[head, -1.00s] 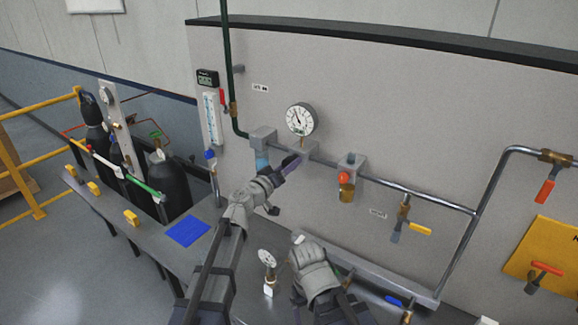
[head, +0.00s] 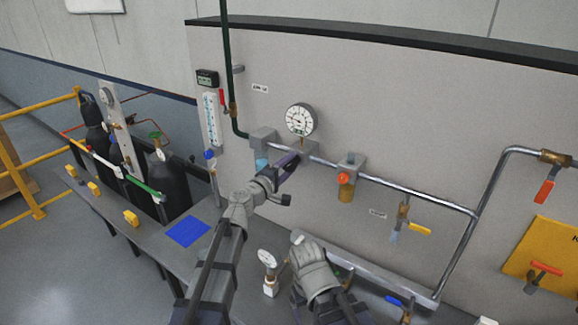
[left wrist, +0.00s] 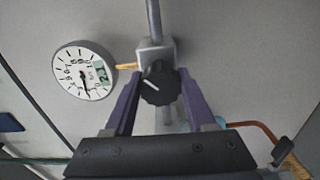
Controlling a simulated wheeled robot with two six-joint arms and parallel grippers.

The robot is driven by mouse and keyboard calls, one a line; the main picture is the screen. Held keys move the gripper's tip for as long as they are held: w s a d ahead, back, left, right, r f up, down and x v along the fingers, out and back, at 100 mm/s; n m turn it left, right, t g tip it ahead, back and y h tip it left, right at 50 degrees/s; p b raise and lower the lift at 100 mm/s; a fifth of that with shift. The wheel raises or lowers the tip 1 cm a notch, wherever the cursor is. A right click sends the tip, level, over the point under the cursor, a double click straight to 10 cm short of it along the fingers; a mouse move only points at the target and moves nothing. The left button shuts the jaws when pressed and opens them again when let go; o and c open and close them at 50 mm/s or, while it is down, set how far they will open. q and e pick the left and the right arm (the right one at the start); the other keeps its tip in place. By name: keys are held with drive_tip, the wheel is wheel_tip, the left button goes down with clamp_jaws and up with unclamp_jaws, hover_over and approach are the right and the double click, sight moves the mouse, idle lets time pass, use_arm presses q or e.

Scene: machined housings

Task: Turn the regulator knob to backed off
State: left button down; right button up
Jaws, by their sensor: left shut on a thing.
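The regulator (head: 309,147) is a grey block on the wall pipe, under a round white gauge (head: 301,119). Its black ribbed knob (left wrist: 160,87) shows in the left wrist view, with a white pointer line towards the upper left. My left gripper (head: 291,162) has its purple fingers at the regulator in the head view, where they hide the knob. In the left wrist view its fingers (left wrist: 156,98) are shut on the knob, one on each side. The gauge also shows there (left wrist: 84,71). My right gripper (head: 299,240) is low by the bench, its fingers not clearly visible.
A relief valve with an orange cap (head: 344,179) and a yellow-handled valve (head: 420,229) sit right along the pipe. A flowmeter (head: 210,120) hangs left.

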use_arm(q)
drive_tip(key=n, duration=0.4)
drive_tip(key=shift+n, duration=2.5)
drive_tip(key=shift+c, duration=1.1)
unclamp_jaws()
drive_tip(key=v, duration=0.8)
drive_tip(key=shift+w+d, duration=0.1)
drive_tip(key=shift+w, duration=0.1)
